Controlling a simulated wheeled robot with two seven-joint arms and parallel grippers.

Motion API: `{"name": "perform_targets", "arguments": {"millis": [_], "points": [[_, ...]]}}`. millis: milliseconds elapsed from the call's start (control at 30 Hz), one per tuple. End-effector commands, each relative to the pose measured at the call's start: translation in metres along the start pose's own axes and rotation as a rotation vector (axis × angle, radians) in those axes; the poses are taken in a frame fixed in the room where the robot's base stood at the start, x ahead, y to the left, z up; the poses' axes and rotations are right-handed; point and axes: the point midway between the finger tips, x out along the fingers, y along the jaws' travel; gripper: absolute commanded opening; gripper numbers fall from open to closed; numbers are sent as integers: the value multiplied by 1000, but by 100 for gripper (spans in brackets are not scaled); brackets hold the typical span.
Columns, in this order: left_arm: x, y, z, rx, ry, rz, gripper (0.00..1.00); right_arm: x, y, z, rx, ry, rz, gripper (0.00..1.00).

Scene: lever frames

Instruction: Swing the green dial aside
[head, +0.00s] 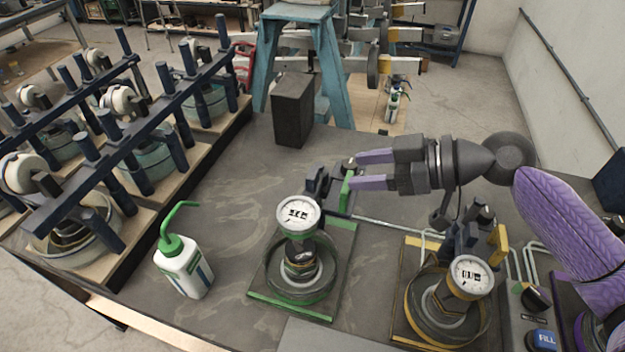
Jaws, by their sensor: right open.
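The green dial (299,216) is a round white-faced gauge with a green lower part. It sits over the round, ringed fixture on the green-edged base plate (262,303). A dark bracket with a green upright piece (345,193) stands just behind and to the right of the dial. My right gripper (353,172) reaches in from the right with its purple fingers apart, pointing left. The fingers are close to the bracket, behind and right of the dial; whether they touch it I cannot tell. My left gripper is not in view.
A similar yellow-edged fixture with a dial (470,277) stands at the right. A white bottle with a green spout (184,266) stands left of the green fixture. A dark block (293,109) stands behind. Racked fixtures with blue bars (175,104) fill the left. The bench between is clear.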

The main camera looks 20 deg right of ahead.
Motion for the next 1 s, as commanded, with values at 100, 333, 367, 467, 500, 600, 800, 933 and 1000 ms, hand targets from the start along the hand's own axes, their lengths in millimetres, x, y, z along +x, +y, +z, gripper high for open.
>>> {"name": "perform_targets", "arguments": {"millis": [100, 333, 367, 467, 500, 600, 800, 933, 1000], "points": [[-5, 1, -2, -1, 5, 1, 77, 27, 0, -5, -2, 7, -2, 57], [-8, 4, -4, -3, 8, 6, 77, 70, 0, -4, 0, 4, 0, 57], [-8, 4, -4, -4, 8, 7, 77, 74, 0, -4, -1, 3, 0, 57], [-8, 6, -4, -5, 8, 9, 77, 82, 0, -3, -1, 2, 0, 57], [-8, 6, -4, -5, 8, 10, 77, 84, 0, -3, -2, 1, 0, 57], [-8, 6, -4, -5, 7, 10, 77, 86, 0, -3, -2, 1, 0, 57], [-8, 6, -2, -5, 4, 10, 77, 86, 0, -2, -1, 0, 0, 53], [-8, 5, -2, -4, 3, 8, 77, 86, 0, -2, -2, 0, 0, 26], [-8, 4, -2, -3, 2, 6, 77, 86, 0, -2, -2, 0, 0, 11]]}}
